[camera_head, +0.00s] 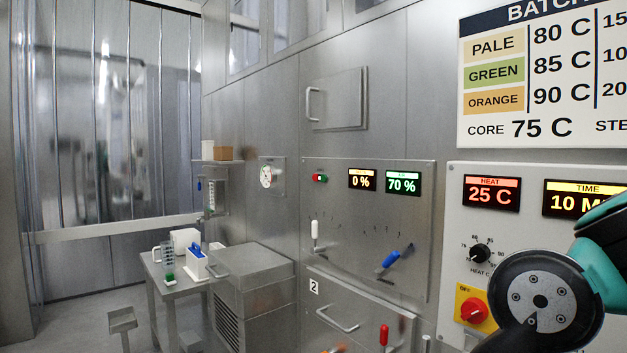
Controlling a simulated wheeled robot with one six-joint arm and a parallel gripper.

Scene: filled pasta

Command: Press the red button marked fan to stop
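A small red button (316,177) sits beside a small green one (324,178) at the upper left of the grey middle panel (345,205). Their label is too small to read, so I cannot tell whether the red one is marked fan. Displays to their right read 0 % (362,180) and 70 % (403,182). My gripper is not in view. Part of my arm fills the lower right corner, in front of the right-hand panel and apart from the small buttons in the picture.
A white lever (315,236) and a blue lever (389,259) stick out of the middle panel. The right-hand panel has a black heat knob (481,253) and a red switch (474,311) on yellow. A steel box (250,263) and a side table (172,285) stand left.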

